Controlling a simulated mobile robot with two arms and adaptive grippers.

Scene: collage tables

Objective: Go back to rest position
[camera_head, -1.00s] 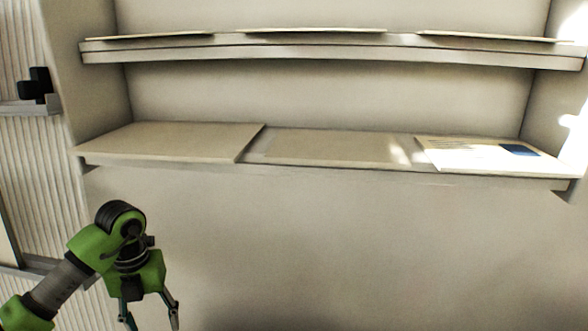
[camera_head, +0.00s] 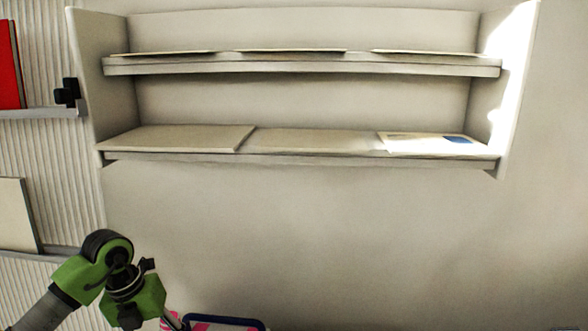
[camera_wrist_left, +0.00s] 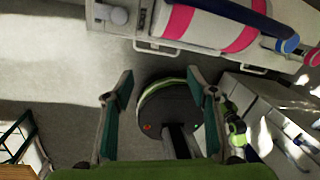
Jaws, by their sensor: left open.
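My left gripper (camera_wrist_left: 160,92) is open and empty in the left wrist view, its two fingers spread wide above the floor. In the head view my left arm comes in at the lower left, and the gripper hangs below the wall shelf, mostly cut off by the bottom edge. Nothing is between its fingers.
A wall shelf (camera_head: 300,158) holds several flat boards, one white with a blue patch (camera_head: 430,143). White drawers (camera_wrist_left: 262,110) stand right.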

